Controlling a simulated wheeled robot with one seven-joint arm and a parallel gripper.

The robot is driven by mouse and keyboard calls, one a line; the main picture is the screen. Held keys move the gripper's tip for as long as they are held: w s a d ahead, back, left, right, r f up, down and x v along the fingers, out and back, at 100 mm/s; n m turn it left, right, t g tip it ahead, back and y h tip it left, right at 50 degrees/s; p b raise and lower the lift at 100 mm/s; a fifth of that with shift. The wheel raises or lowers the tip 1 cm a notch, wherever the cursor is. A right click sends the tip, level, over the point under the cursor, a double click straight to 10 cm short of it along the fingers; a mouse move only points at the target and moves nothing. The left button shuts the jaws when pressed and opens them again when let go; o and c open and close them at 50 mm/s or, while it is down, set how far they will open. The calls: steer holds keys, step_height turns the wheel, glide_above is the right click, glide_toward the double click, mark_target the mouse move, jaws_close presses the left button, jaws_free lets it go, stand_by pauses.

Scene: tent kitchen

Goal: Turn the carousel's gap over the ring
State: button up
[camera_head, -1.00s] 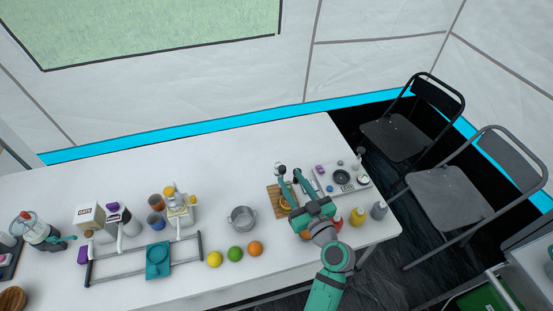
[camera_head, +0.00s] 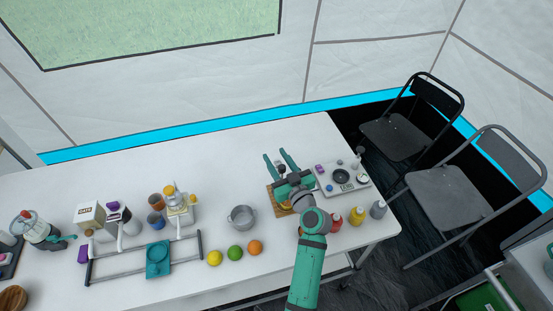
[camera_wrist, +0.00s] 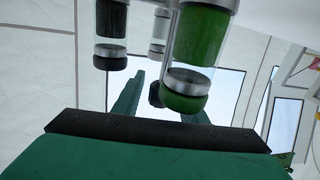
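My gripper (camera_head: 276,154) is open, its two teal fingers pointing to the back over the wooden board (camera_head: 271,198). A small dark knob-like thing (camera_head: 281,169) shows between the fingers. In the wrist view my gripper (camera_wrist: 158,88) has a dark round piece (camera_wrist: 155,94) between its fingers; contact cannot be told. A green-ended clear jar (camera_wrist: 187,90) with metal bands is close in front of the right finger. A black-ended jar (camera_wrist: 110,50) is at upper left. These jars may belong to the carousel. My gripper and wrist hide much of the board; I cannot make out the ring or gap.
A grey burner plate (camera_head: 342,178) stands right of the board. Red, yellow and grey bottles (camera_head: 357,216) stand in front of it. A metal pot (camera_head: 242,217) and several fruits (camera_head: 235,253) are at left. The table's back middle is clear.

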steer(key=shift+c, duration=0.5)
steer(key=shift+w, duration=0.1)
jaws_close()
steer(key=shift+n+y, duration=0.4)
steer(key=shift+s+a+n+g+y, duration=0.3)
steer(key=shift+s+n+g+y, duration=0.8)
steer(key=shift+n+g, duration=1.95)
steer(key=shift+s+a+n+g+y, duration=0.35)
steer(key=shift+n+g+y, duration=1.5)
steer(key=shift+g, duration=2.1)
steer(key=shift+s+a+n+g+y, duration=0.2)
steer(key=shift+s+n+g+y, duration=0.9)
steer(key=shift+n+g, duration=2)
steer(key=shift+w+g, duration=0.1)
steer(key=shift+g, duration=0.7)
